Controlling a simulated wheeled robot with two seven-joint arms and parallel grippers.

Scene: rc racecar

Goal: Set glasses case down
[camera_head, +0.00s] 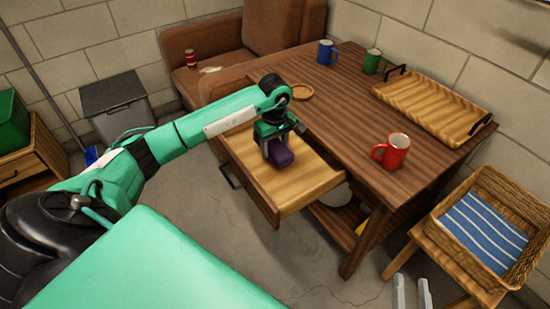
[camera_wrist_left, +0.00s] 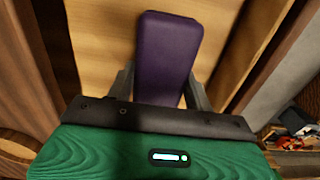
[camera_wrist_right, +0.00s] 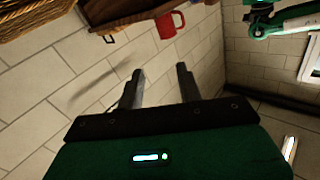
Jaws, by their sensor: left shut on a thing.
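The purple glasses case (camera_head: 281,155) is over the open drawer (camera_head: 300,185) of the wooden table. It also shows in the left wrist view (camera_wrist_left: 168,55) between the fingers. My left gripper (camera_head: 277,138) is shut on the glasses case. Whether the case touches the drawer bottom I cannot tell. My right gripper (camera_head: 412,293) shows at the bottom edge of the head view. In the right wrist view (camera_wrist_right: 160,85) its fingers are apart with nothing between them.
On the table (camera_head: 335,110) stand a red mug (camera_head: 391,152), a blue mug (camera_head: 326,52), a green mug (camera_head: 371,61) and a wooden tray (camera_head: 430,102). A wicker basket (camera_head: 515,200) with a striped cloth is at right. The drawer's front part is bare.

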